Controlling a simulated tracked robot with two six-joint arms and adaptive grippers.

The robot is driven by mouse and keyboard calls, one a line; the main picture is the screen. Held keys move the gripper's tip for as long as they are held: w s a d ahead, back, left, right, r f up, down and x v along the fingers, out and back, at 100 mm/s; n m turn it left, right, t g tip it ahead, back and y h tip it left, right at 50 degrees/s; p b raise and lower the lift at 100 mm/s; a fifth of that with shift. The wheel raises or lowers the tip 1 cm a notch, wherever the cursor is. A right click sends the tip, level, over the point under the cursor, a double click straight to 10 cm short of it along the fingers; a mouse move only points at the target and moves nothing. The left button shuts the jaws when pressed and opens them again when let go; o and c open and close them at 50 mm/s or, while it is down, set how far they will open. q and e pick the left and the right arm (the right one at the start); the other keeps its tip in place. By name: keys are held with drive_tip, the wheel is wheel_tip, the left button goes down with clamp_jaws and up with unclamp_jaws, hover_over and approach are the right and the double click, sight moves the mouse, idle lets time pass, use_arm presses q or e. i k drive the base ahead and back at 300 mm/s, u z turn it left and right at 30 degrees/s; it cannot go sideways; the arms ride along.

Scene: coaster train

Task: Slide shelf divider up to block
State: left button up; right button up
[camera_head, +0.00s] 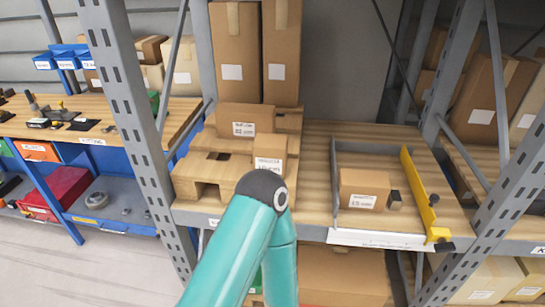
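The shelf divider (420,192) looks like an upright yellow plate. It stands near the right side of a grey-walled tray (336,190) on the wooden shelf, with dark knobs at its front end and on its face. A small dark block (396,200) sits in the tray, touching or very close to the right side of a labelled cardboard box (364,190). A gap of bare shelf separates the block from the divider. One teal arm of mine rises from the bottom middle, left of the tray. Neither gripper shows.
Perforated grey rack posts (128,110) flank the bay, another (485,185) at right. A blue workbench (60,165) with tools is at far left. The shelf behind the tray is clear.

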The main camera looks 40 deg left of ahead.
sight(425, 207)
drive_tip(key=u, duration=1.1)
drive_tip(key=i, duration=0.15)
drive_tip(key=z, duration=3.3)
drive_tip(key=k, duration=1)
drive_tip(key=u, duration=0.8)
drive_tip(key=i, duration=0.9)
drive_tip(key=u, duration=0.35)
